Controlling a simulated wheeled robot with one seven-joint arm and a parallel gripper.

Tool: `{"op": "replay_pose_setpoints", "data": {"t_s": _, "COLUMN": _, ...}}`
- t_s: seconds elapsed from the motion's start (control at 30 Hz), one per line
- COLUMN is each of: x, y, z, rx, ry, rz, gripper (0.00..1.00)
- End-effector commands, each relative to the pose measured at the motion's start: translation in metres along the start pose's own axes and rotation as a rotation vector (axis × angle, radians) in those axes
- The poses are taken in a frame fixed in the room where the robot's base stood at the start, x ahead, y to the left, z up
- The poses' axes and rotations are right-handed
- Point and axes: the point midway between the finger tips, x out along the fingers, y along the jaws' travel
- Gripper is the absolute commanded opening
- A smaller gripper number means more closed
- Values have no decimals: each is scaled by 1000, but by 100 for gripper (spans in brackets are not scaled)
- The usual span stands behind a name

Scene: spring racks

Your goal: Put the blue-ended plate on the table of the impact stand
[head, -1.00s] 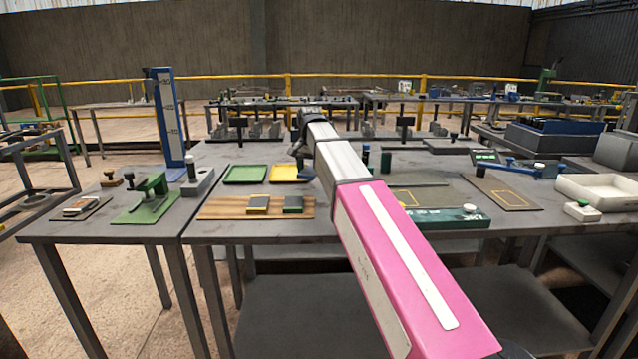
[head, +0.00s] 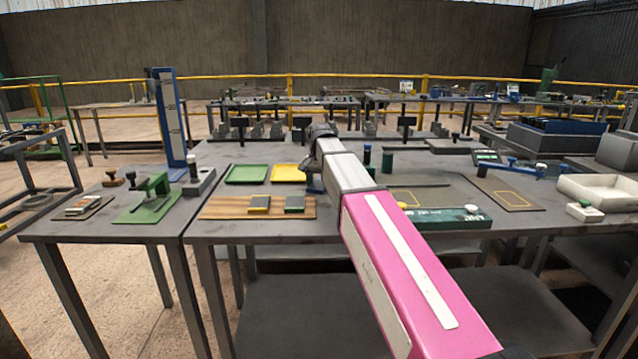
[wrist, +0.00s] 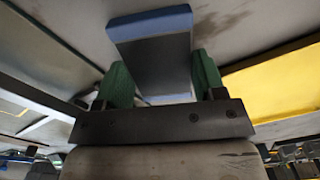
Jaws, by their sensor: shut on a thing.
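The blue-ended plate (wrist: 152,58) is dark with a broad blue end and shows in the wrist view between the green fingers of my gripper (wrist: 155,85). The gripper is shut on it. In the head view my gripper (head: 313,184) hangs over the table beside the yellow tray, and my arm hides much of it. A tall blue post with a pale scale (head: 170,118) stands at the left; it may be the impact stand, but I cannot tell for sure. My gripper is well to the right of this post.
A wooden board (head: 230,208) bears a yellow-ended plate (head: 259,203) and a green-ended plate (head: 295,203). Behind it lie a green tray (head: 246,174) and a yellow tray (head: 288,172). A green fixture (head: 152,197) stands left. A white bin (head: 600,190) is far right.

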Motion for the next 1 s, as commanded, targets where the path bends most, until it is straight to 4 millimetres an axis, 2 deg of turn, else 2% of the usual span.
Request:
{"op": "replay_pose_setpoints", "data": {"t_s": 0.13, "x": 2, "y": 0, "z": 0, "rx": 0, "ry": 0, "rz": 0, "gripper": 14}}
{"op": "replay_pose_setpoints", "data": {"t_s": 0.17, "x": 3, "y": 0, "z": 0, "rx": 0, "ry": 0, "rz": 0, "gripper": 70}}
{"op": "replay_pose_setpoints", "data": {"t_s": 0.2, "x": 3, "y": 0, "z": 0, "rx": 0, "ry": 0, "rz": 0, "gripper": 83}}
{"op": "replay_pose_setpoints", "data": {"t_s": 0.23, "x": 3, "y": 0, "z": 0, "rx": 0, "ry": 0, "rz": 0, "gripper": 89}}
{"op": "replay_pose_setpoints", "data": {"t_s": 0.53, "x": 2, "y": 0, "z": 0, "rx": 0, "ry": 0, "rz": 0, "gripper": 89}}
{"op": "replay_pose_setpoints", "data": {"t_s": 0.67, "x": -7, "y": 0, "z": 0, "rx": 0, "ry": 1, "rz": 0, "gripper": 89}}
{"op": "replay_pose_setpoints", "data": {"t_s": 1.0, "x": -67, "y": -1, "z": -1, "rx": 0, "ry": 2, "rz": -1, "gripper": 89}}
